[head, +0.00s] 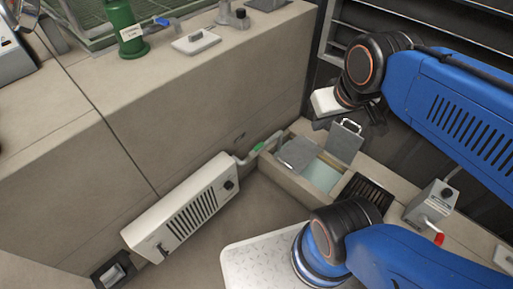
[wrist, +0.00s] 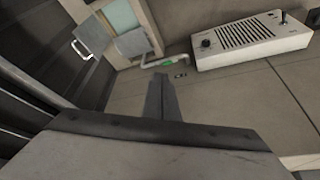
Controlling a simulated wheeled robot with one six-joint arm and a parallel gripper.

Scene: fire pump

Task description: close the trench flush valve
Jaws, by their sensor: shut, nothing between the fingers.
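A pale pipe with a green part (head: 257,147), which looks like the flush valve, runs from beside the white slotted box to the open trench. The green part also shows in the wrist view (wrist: 166,63), small and far off. Whether it is a handle, and how it is turned, I cannot tell. The trench (head: 322,175) has pale water in it and a grey lid with a handle (head: 346,142) standing at its edge. My gripper (head: 322,124) is above and behind the trench, apart from the pipe. In the wrist view its fingers (wrist: 163,94) are together and empty.
The white slotted box (head: 188,208) stands against the wall, left of the pipe. A dark grate (head: 366,192) and a grey box with a red-tipped lever (head: 432,208) lie right of the trench. Dark shelving (head: 345,40) stands behind my gripper.

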